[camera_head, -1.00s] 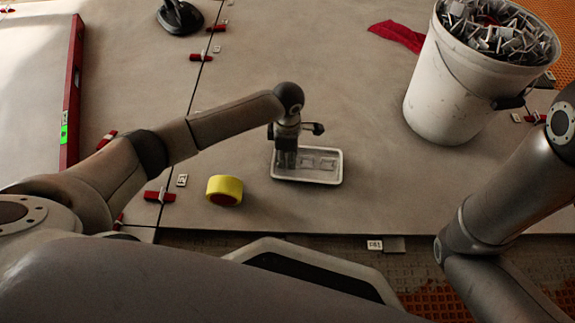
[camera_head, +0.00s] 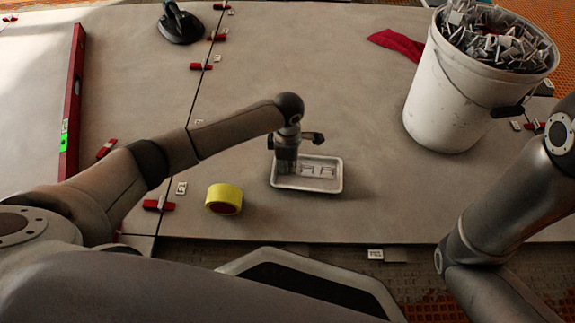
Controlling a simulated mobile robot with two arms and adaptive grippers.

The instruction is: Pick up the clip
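A small white tray (camera_head: 333,188) lies on the large grey tile. Light grey clips (camera_head: 318,171) lie flat in the right part of the tray. My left gripper (camera_head: 286,168) points straight down over the tray's left part, with its fingertips at or inside the tray. Its fingers look close together, but I cannot tell whether they are open or shut, or whether a clip is between them. The gripper hides the tray's left part. My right arm comes in from the right edge; its gripper is out of view.
A yellow tape roll (camera_head: 224,198) lies left of the tray. A white bucket (camera_head: 445,105) full of clips stands at the right, by a red cloth (camera_head: 396,42). Red wedges (camera_head: 158,204) sit along the tile joint. A red level (camera_head: 73,100) lies at left.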

